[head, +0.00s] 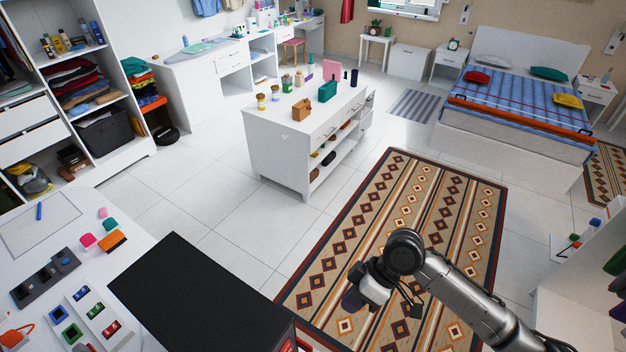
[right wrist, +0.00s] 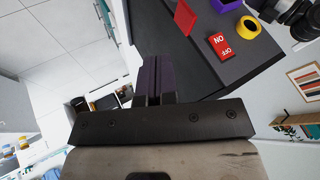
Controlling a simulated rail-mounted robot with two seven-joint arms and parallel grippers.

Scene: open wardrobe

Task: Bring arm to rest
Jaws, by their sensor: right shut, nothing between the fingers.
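My right arm comes into the head view from the lower right, over the patterned rug. Its dark right gripper (head: 354,299) is at the arm's end, right of the black top, and holds nothing. In the right wrist view the two dark purple fingers (right wrist: 156,80) are pressed together with nothing between them. My left gripper is not in view.
The black top (head: 195,290) is left of my right gripper. A red ON/OFF block (right wrist: 220,45), a yellow ring (right wrist: 249,26) and a purple box (right wrist: 226,4) sit on a dark surface in the wrist view. The rug (head: 415,200) is clear; a white island (head: 280,155) stands beyond.

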